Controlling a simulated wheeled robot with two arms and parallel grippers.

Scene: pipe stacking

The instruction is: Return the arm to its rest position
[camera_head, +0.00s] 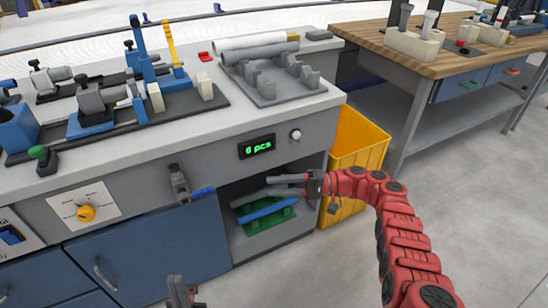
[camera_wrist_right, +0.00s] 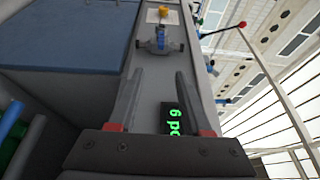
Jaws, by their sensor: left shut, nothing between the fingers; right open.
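My right gripper (camera_head: 271,186) is at the end of the red arm and points left in front of the open compartment under the counter. In the right wrist view its two fingers (camera_wrist_right: 159,73) are apart with nothing held between them. My left gripper (camera_head: 183,291) shows only partly at the bottom edge of the head view; it is shut and empty. A grey pipe (camera_head: 246,201) and a blue pipe (camera_head: 267,211) lie in the compartment behind the right gripper, over a green part. Light grey pipes (camera_head: 249,41) lie on the counter at the grey rack (camera_head: 290,99).
A yellow bin (camera_head: 361,139) stands just behind the right gripper. The counter front has a "6 pcs" display (camera_head: 257,146) and a protruding valve-like fitting (camera_head: 179,184). A wooden-top workbench (camera_head: 425,59) stands at the right. The floor at the lower right is clear.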

